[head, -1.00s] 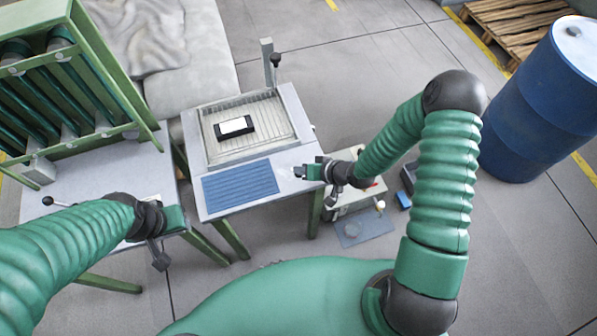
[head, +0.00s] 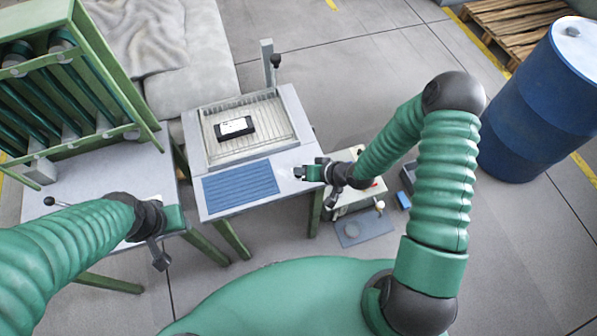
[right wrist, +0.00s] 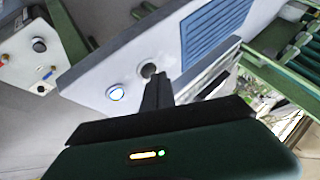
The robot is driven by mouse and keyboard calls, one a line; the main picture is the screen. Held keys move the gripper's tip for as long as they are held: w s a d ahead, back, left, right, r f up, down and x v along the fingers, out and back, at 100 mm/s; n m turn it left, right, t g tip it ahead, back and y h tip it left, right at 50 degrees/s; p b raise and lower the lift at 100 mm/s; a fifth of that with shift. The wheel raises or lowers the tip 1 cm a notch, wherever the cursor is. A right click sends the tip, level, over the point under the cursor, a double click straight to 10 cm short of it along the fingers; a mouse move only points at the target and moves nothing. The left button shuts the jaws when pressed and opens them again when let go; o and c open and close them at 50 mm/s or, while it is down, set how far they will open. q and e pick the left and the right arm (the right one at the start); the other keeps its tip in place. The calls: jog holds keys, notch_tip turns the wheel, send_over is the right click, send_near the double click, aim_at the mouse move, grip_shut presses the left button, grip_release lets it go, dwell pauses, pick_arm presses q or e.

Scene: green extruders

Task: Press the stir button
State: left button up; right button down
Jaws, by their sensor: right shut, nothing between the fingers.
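My right gripper (head: 299,172) is shut and empty at the right edge of the worktable (head: 225,200). In the right wrist view its fingertips (right wrist: 157,78) point at a dark round button (right wrist: 149,70) on the light table top; I cannot tell whether they touch it. A white-and-blue round button (right wrist: 115,93) lies beside it, clear of the fingers. I cannot tell which one is the stir button. My left gripper (head: 160,255) hangs at the left table's front edge; its jaws are unclear.
A black device (head: 234,128) sits on the ribbed tray (head: 270,148), behind a blue ribbed mat (head: 240,187). A post with a black knob (head: 275,61) stands at the back. A low box with buttons (head: 362,193) is right of the table. A blue barrel (head: 540,105) stands far right.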

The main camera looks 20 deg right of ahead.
notch_tip(320, 180, up, 6)
jog(key=p, duration=0.5)
jog(key=shift+r+p, duration=0.1)
jog(key=shift+p, duration=0.25)
